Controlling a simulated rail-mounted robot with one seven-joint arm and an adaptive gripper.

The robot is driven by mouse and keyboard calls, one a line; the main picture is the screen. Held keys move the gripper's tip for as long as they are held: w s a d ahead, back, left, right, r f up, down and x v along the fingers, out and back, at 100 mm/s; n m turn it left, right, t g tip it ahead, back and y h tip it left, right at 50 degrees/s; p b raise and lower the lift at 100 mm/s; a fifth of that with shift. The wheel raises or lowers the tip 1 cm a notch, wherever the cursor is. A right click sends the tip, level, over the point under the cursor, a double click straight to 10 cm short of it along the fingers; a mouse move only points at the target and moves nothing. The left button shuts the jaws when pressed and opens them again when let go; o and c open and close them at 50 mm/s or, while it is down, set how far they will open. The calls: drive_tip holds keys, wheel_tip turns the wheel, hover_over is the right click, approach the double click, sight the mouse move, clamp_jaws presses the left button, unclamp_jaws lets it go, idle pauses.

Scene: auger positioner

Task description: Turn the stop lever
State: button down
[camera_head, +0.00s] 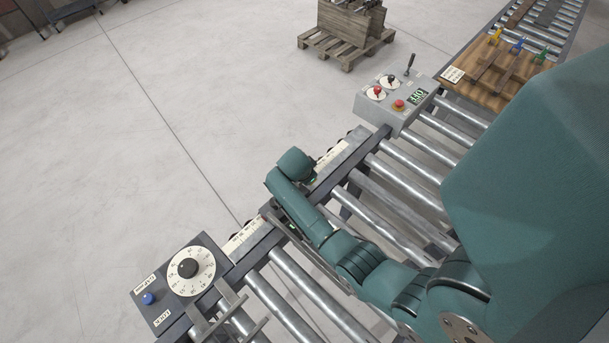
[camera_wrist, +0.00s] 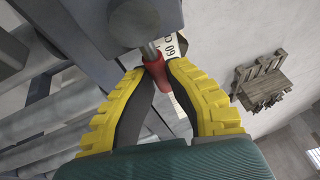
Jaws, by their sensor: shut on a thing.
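The stop lever shows in the wrist view as a red grip (camera_wrist: 158,76) on a short grey metal rod. The rod runs up to a rounded dark grey body (camera_wrist: 145,18). My gripper (camera_wrist: 156,68) has yellow ribbed fingers, one on each side of the red grip, shut on it near the rod end. In the head view my arm covers the gripper and the lever beside the rail with the scale strip (camera_head: 243,238). The lever's exact angle cannot be told there.
A dial box (camera_head: 187,268) with a blue button stands at lower left. A grey control box (camera_head: 396,100) with knobs and a joystick stands further along the rail. Metal rollers (camera_head: 385,190) fill the conveyor. A pallet with wooden crates (camera_head: 347,28) stands on open floor.

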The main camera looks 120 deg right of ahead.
drive_tip(key=shift+a+f, duration=0.25)
drive_tip(key=shift+f, duration=0.1)
drive_tip(key=c, duration=1)
unclamp_jaws()
drive_tip(key=shift+a, duration=0.1)
drive_tip(key=shift+r, duration=0.2)
drive_tip(key=shift+w+r, duration=0.15)
drive_tip(key=shift+r, duration=0.05)
drive_tip(key=v, duration=1.1)
drive_tip(key=shift+w+r, duration=0.1)
drive_tip(key=shift+r, duration=0.15)
